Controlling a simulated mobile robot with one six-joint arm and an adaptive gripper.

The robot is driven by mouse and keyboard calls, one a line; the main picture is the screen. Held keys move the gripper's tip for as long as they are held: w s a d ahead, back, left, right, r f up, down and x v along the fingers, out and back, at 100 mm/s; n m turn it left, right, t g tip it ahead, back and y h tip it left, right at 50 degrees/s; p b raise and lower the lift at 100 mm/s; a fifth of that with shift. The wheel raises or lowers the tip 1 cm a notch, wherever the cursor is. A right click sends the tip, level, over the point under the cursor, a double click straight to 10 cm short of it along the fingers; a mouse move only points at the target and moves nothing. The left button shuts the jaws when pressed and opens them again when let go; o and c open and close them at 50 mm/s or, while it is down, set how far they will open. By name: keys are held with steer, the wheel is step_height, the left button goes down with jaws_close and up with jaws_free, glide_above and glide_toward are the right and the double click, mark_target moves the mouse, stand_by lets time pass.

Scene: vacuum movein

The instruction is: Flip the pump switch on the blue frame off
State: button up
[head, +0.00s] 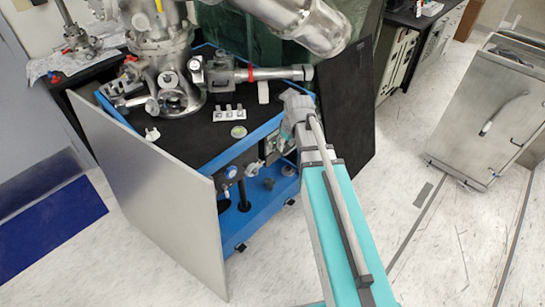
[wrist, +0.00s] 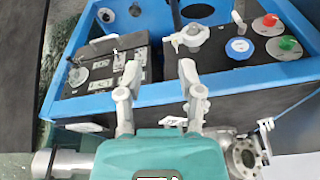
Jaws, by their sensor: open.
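The blue frame (head: 262,216) stands at centre in the head view, with equipment in its open side. In the wrist view its blue rail (wrist: 160,92) crosses behind my gripper (wrist: 157,80). My gripper is open and empty, its two grey fingers apart in front of a dark control panel (wrist: 103,73) with a knob and small switches. A small light lever (wrist: 238,20) stands on a second black panel to the right. I cannot tell which of these is the pump switch. In the head view my gripper (head: 298,107) is at the frame's right corner, partly hiding the panel.
On the second panel are a blue dial (wrist: 239,45), a green knob (wrist: 287,43) and a red knob (wrist: 270,20). A metal chamber (head: 165,70) stands on the black top. A grey panel (head: 160,185) leans at the left.

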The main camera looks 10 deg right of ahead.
mark_target(274, 150)
steer(key=w+d+f+n+t+y+b, duration=0.1)
steer(key=w+f+n+b, duration=0.3)
steer(key=w, duration=0.7)
steer(key=shift+w+d+f+t+b, duration=0.35)
steer(key=shift+f+t+b, duration=0.15)
steer(key=shift+f+b, duration=0.35)
steer(key=shift+f, duration=0.2)
steer(key=b+x, duration=1.2)
steer(key=x, duration=0.1)
steer(key=shift+a+f, duration=0.1)
steer(key=shift+f, duration=0.2)
jaws_close()
steer(key=shift+a+b, duration=0.1)
steer(key=shift+b, duration=0.2)
